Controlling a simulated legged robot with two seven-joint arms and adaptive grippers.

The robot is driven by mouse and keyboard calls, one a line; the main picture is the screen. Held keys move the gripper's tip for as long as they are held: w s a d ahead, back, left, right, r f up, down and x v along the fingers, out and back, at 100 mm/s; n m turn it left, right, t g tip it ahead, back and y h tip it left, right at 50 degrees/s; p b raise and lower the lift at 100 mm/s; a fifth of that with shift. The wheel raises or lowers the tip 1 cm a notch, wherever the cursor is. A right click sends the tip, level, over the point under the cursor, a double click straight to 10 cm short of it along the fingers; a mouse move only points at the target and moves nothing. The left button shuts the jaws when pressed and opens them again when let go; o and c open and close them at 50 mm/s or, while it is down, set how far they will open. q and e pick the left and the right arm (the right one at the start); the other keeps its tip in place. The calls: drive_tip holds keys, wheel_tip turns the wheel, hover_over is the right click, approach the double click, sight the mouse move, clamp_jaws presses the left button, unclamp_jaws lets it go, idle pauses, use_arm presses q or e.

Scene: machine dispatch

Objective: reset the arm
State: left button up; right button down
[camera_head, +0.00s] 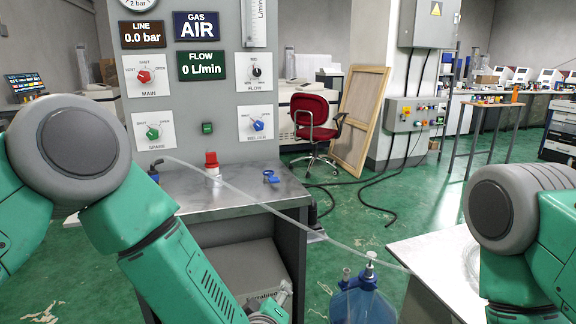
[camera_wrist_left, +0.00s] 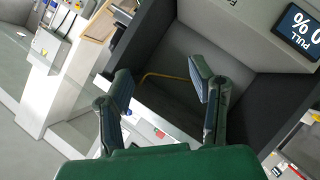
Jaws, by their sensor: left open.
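My left arm (camera_head: 165,250), green with a grey joint, comes in from the left and reaches down in front of the metal bench. Only part of my left gripper (camera_head: 282,296) shows at the bottom edge of the head view. In the left wrist view, my left gripper (camera_wrist_left: 160,80) has its two fingers spread, with nothing between them. My right arm (camera_head: 525,230) is bent at the right edge. Its gripper is out of the picture.
A gas panel (camera_head: 205,110) with knobs and displays stands behind the metal bench (camera_head: 235,190). A red-capped item (camera_head: 211,162) and a blue clamp (camera_head: 270,176) are on it. A blue bottle (camera_head: 362,303) with a tube stands beside a white table (camera_head: 430,250).

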use_arm(q)
drive_tip(key=s+a+f+m+g, duration=0.65)
drive_tip(key=s+a+f, duration=0.75)
drive_tip(key=s+f, duration=0.25)
drive_tip(key=s+a+f+m+g, duration=0.1)
drive_tip(key=s+a+g, duration=0.2)
drive_tip(key=s+a, duration=0.2)
drive_tip(key=s+a+f+m+g+y, duration=0.1)
drive_tip(key=s+a+g, duration=0.2)
drive_tip(key=s, duration=0.9)
drive_tip(key=a, duration=0.3)
drive_tip(key=shift+y, duration=0.3)
drive_tip(key=shift+a+m+g, duration=0.25)
drive_tip(key=shift+d, duration=0.2)
drive_tip(key=shift+a, duration=0.1)
